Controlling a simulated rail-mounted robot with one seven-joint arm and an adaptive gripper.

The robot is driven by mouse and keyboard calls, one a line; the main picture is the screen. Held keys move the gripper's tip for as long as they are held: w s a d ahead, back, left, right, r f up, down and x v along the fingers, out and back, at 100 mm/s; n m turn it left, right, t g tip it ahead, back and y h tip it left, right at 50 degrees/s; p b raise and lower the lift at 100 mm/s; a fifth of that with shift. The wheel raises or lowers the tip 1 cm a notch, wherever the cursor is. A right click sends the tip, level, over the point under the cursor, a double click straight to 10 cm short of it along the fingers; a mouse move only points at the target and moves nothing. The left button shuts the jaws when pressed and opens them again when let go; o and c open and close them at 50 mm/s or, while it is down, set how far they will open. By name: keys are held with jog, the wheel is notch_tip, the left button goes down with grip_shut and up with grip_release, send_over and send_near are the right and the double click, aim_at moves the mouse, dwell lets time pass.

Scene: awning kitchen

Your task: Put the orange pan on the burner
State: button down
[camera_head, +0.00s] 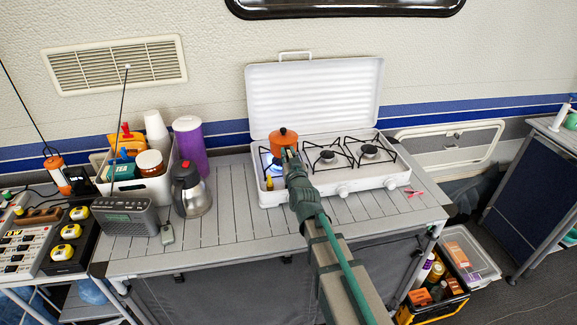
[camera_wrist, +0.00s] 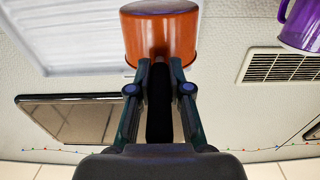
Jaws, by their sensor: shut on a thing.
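The orange pan (camera_head: 284,137) is at the left burner of the white camping stove (camera_head: 362,192), toward the back. Its dark handle (camera_wrist: 159,105) runs between my fingers in the wrist view. My gripper (camera_head: 289,156) is shut on this handle. The pan's orange side (camera_wrist: 160,35) fills the top middle of the wrist view. The left burner (camera_head: 270,165) shows a blue flame beside and below the pan. I cannot tell whether the pan touches the grate or hangs above it. My gripper and the pan hide part of that burner.
Two more burners (camera_head: 328,157) are bare to the right. The raised stove lid (camera_head: 316,98) stands behind. A steel jug (camera_head: 191,192), a purple cup (camera_head: 190,145), a filled white bin (camera_head: 150,185) and a radio (camera_head: 124,216) stand left.

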jog(key=shift+f, duration=1.5)
jog(key=shift+f, duration=0.1)
jog(key=shift+f, duration=0.15)
jog(key=c, duration=1.1)
grip_release()
jog(key=shift+s+r, duration=0.1)
jog(key=shift+r, duration=0.15)
jog(key=p+v, duration=0.6)
jog(key=v, duration=0.5)
jog(key=shift+s, duration=0.35)
